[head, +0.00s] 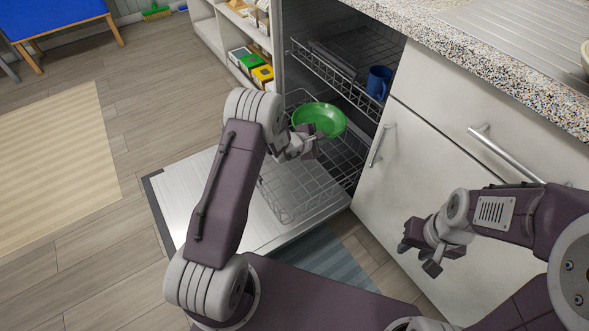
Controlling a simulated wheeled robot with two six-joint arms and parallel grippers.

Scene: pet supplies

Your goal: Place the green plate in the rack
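The green plate (320,117) is a shallow round dish over the pulled-out lower dishwasher rack (291,205), near its back left part. It faces up and looks nearly level. My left gripper (311,141) is at the plate's near rim and appears shut on it; the fingertips are partly hidden. I cannot tell whether the plate touches the rack wires. My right gripper (416,257) is open and empty, in front of the white cabinet, well away from the rack.
The dishwasher door (187,190) lies folded down. The upper rack (335,72) holds a blue mug (378,82). A speckled counter (480,60) overhangs on the right, above cabinet doors with bar handles (382,145). A shelf (212,30) with boxes stands left of the dishwasher.

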